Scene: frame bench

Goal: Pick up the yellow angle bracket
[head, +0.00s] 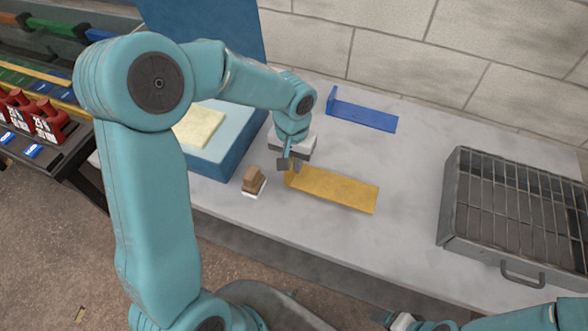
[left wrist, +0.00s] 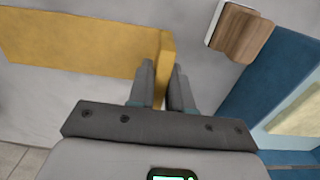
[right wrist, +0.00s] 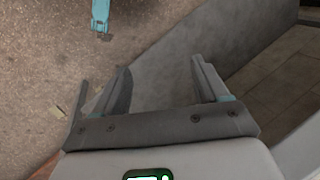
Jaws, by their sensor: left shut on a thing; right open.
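The yellow angle bracket (head: 335,190) lies on the grey bench in the head view, its long flat leg pointing right and its short upright leg at the left end. My left gripper (head: 288,166) is at that left end. In the left wrist view the fingers (left wrist: 164,85) are shut on the short leg of the yellow bracket (left wrist: 80,40), one finger on each side. My right gripper (right wrist: 160,88) is open and empty in the right wrist view, over the bench's front edge and the floor. In the head view it is only partly visible at the bottom.
A blue angle bracket (head: 362,116) lies behind the yellow one. A small wooden block (head: 253,179) on a white base stands to the left. A blue box (head: 228,150) with a pale yellow pad (head: 198,126) is further left. A grey wire basket (head: 448,215) stands at the right.

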